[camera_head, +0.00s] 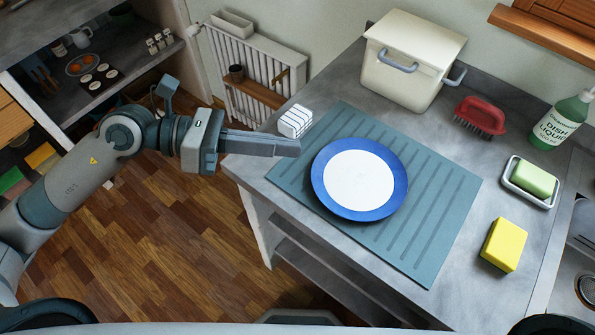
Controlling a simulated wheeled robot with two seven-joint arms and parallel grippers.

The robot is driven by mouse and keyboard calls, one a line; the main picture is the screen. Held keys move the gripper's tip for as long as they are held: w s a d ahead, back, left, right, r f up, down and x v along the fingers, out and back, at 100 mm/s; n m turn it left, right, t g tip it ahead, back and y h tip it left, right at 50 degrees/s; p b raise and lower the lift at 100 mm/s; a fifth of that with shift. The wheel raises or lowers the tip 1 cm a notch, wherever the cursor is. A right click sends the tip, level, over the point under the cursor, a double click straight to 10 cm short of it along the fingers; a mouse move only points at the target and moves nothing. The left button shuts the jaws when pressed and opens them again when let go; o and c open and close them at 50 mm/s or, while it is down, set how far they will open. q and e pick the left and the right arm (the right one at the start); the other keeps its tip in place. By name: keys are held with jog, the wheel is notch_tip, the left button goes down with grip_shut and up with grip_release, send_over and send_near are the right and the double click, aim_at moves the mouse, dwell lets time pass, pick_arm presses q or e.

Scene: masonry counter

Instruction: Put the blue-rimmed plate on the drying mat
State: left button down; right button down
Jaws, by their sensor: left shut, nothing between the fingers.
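The blue-rimmed plate (359,179) has a white middle and lies face up on the teal drying mat (435,243), toward the mat's left half. Ridges of the mat show around it, and the mat lies flat on the grey counter. My left gripper (298,148) comes in from the left, with its fingers shut and empty. Its tips are just left of the plate's rim, over the mat's left edge, and look apart from the plate. My right gripper is not in view.
A white ribbed block (295,121) sits close beside my left fingertips. A cream lidded bin (408,62), red brush (480,117), green soap bottle (562,120), soap dish (529,183) and yellow sponge (503,245) stand around the mat. The mat's right part is clear.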

pick_arm(q)
jog(key=w+a+f+m+y, duration=0.1)
jog(key=a+f+m+y, duration=0.2)
jog(key=a+f+y, duration=0.3)
jog(key=shift+w+a+f+t+y, duration=0.3)
jog(key=shift+a+f+t+y, duration=0.1)
jog(key=shift+a, duration=0.75)
